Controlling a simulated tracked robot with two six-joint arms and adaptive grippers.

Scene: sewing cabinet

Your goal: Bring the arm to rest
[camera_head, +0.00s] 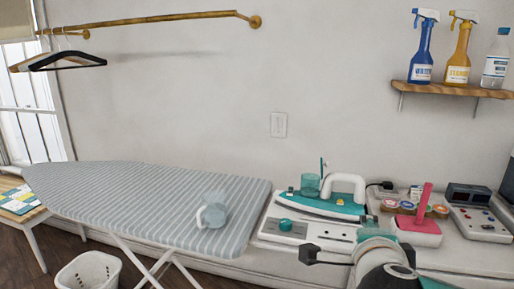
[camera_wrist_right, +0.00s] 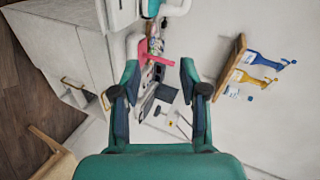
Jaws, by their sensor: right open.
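My right gripper (camera_wrist_right: 160,70) is open and empty in the wrist view, with its two fingers spread apart. In the head view part of my right arm and gripper (camera_head: 355,256) shows low, in front of the iron station. My left gripper is not in view. A teal and white iron (camera_head: 320,203) rests on a white station (camera_head: 285,228) on the counter, apart from my gripper.
A pink-handled tool on a pink base (camera_head: 422,225) stands close to my right arm. Behind it are several round tubs and a dark device (camera_head: 468,193). A wall shelf (camera_head: 450,89) holds bottles. A white basket (camera_head: 88,272) is below the board. A rail with hangers (camera_head: 68,60) is upper left.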

